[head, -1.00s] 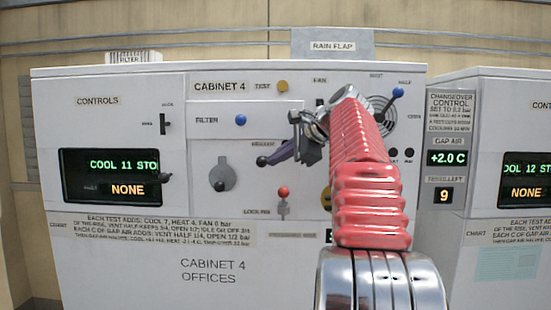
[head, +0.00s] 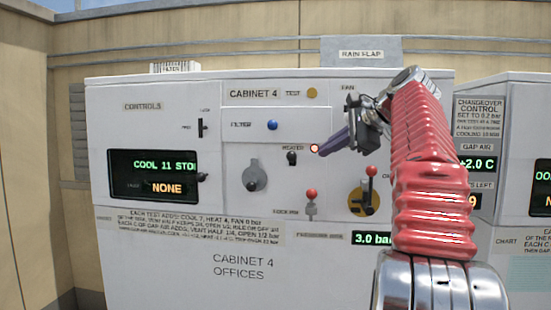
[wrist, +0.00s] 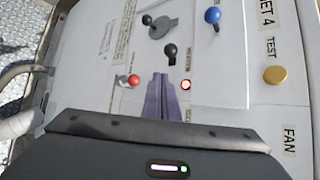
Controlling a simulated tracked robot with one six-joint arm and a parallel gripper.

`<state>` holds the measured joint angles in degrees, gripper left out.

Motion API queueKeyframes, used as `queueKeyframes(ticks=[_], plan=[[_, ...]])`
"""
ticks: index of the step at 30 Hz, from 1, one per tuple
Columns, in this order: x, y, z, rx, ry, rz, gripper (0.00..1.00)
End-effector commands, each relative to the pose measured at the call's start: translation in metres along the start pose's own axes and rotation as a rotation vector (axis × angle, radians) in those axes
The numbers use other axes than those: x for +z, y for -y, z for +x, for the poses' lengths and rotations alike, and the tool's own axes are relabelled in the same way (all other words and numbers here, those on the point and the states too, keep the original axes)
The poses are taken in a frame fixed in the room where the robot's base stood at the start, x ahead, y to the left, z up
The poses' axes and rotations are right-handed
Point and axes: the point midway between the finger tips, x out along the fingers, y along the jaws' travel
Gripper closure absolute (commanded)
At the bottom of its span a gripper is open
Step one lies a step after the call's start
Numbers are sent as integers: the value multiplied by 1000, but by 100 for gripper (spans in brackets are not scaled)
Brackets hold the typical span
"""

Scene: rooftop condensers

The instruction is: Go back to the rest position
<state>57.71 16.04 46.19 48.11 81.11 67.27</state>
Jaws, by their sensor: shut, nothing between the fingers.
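My gripper (head: 320,153) is at the end of my red-sleeved arm in the head view. Its purple fingers are shut with nothing between them and point down-left across the panel of Cabinet 4 (head: 240,262). In that view their tips overlap the area beside a small lit lamp (head: 314,149), right of the black heater knob (head: 291,157). The wrist view shows the closed fingers (wrist: 160,78) over the panel, between a red knob (wrist: 134,80) and the lit lamp (wrist: 186,85). I cannot tell whether the tips touch the panel.
A blue filter knob (head: 272,125), a grey dial (head: 253,173), a red-topped lever (head: 311,194) and a yellow disc (head: 361,203) sit on the panel. The display (head: 153,175) reads NONE. A neighbouring cabinet (head: 531,100) stands right. Open space shows left of Cabinet 4.

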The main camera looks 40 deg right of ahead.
Motion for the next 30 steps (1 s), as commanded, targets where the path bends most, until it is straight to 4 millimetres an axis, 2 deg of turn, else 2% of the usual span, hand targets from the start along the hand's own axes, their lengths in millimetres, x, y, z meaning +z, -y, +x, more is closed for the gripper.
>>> queueKeyframes(ticks=[12,17,24,30], plan=[[-1,2,0,-8,-5,-60,100],[-16,2,4,-12,-45,-153,100],[-65,-32,29,62,-128,-270,100],[-83,-76,51,160,-174,-401,100]])
